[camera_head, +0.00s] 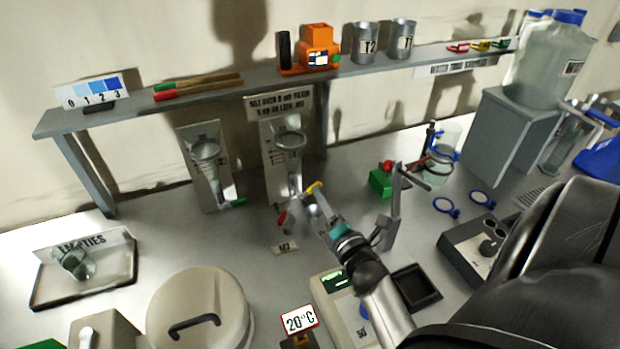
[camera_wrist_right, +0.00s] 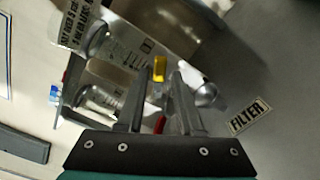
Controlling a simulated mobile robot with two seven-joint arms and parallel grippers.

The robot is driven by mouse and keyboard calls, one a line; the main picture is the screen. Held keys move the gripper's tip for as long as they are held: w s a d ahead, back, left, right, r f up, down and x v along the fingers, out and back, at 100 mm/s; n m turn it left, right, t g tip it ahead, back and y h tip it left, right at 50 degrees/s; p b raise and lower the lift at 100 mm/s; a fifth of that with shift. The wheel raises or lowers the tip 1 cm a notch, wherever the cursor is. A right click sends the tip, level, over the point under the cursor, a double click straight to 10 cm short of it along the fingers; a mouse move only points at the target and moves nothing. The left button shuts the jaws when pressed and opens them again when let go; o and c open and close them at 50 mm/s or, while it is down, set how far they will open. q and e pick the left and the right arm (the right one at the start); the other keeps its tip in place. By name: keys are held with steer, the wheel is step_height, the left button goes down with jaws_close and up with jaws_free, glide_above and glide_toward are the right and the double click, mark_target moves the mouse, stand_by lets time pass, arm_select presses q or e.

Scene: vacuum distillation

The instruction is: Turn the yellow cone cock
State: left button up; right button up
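The yellow cone cock (camera_head: 315,187) sits on the glassware below the middle funnel panel (camera_head: 272,150). My right gripper (camera_head: 316,208) reaches up to it from the lower right. In the right wrist view the yellow cock (camera_wrist_right: 159,70) shows between the two fingertips of my right gripper (camera_wrist_right: 163,72). The fingers are apart, with a gap to the right of the cock; contact cannot be told. A red piece (camera_head: 283,218) shows just left of the gripper. My left gripper is not in view.
A second funnel panel (camera_head: 206,165) with a green-handled piece (camera_head: 232,203) stands to the left. A metal stand (camera_head: 393,210) and a green box with a red knob (camera_head: 381,182) are close on the right. The shelf (camera_head: 255,84) runs above. A round pot (camera_head: 200,310) stands front left.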

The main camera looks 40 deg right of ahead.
steer(key=x, duration=0.7)
steer(key=shift+w, duration=0.4)
jaws_close()
